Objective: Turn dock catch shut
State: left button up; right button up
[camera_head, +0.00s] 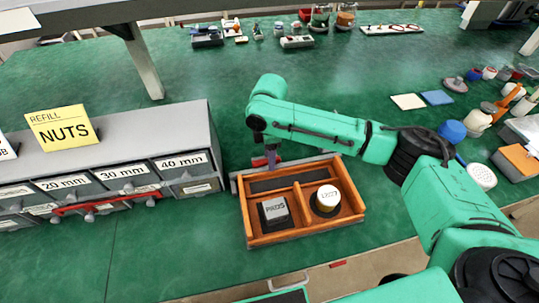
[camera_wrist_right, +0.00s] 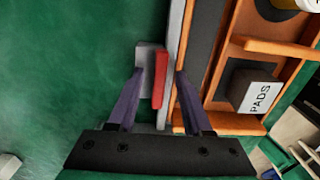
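A red dock catch (camera_wrist_right: 159,78) sits on a grey plate (camera_wrist_right: 147,57) beside the grey rail of the dock, at the left side of the wooden tray (camera_head: 352,200). In the right wrist view the catch's bar runs roughly along the rail. In the head view it is a small red patch (camera_head: 259,161), mostly hidden by my gripper. My right gripper (camera_wrist_right: 160,75) is open, with its purple fingers on either side of the catch and gaps visible. In the head view the right gripper (camera_head: 271,158) points down at the tray's back left corner. My left gripper is not in view.
The tray holds a grey PADS block (camera_head: 274,212) and a white-topped round canister (camera_head: 327,198). A grey drawer cabinet (camera_head: 150,130) with a yellow NUTS sign (camera_head: 62,128) stands close to the left. Bottles and small parts stand at the right.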

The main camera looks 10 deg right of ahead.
grip_shut()
